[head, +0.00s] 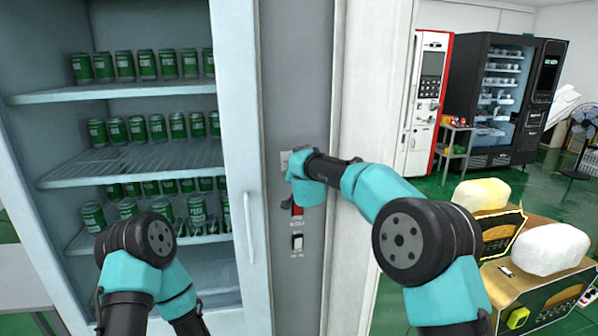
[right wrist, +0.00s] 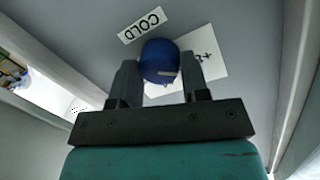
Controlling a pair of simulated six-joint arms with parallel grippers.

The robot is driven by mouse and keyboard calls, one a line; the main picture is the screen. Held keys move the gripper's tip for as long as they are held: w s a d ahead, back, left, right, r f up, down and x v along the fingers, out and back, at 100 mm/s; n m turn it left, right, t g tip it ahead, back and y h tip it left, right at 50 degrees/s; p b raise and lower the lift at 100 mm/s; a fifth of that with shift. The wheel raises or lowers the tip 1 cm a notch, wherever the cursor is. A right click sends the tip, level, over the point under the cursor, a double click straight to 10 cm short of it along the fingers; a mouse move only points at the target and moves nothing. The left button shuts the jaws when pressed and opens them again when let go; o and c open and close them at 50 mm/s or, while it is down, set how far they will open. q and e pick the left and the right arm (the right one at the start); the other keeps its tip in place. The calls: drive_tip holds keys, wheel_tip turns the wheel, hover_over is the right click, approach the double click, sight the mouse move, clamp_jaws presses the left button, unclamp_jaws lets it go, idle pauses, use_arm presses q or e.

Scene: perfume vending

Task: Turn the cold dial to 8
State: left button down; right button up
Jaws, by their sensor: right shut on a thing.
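The cold dial (right wrist: 158,54) is a round blue knob on a grey panel in the right wrist view. A white label reading COLD (right wrist: 141,25) is beside it, upside down in this view. My right gripper (right wrist: 160,76) is shut on the dial, one finger on each side. A small pale mark shows on the dial's near edge. A white scale card (right wrist: 207,50) lies partly behind the dial; its numbers are too covered and small to read. In the head view my right wrist hides the dial. My left gripper is not visible; only its arm shows.
A glass-fronted fridge (head: 228,120) with green cans stands left of the grey panel (head: 295,75). A switch (head: 297,242) sits lower on the panel. A box with white bundles (head: 535,290) stands at right, with vending machines (head: 500,90) behind.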

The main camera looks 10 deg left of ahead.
idle(0.3)
drive_tip(key=o, duration=0.9)
drive_tip(key=shift+s, duration=0.15)
drive_tip(key=v, duration=1.7)
drive_tip(key=shift+d, duration=0.1)
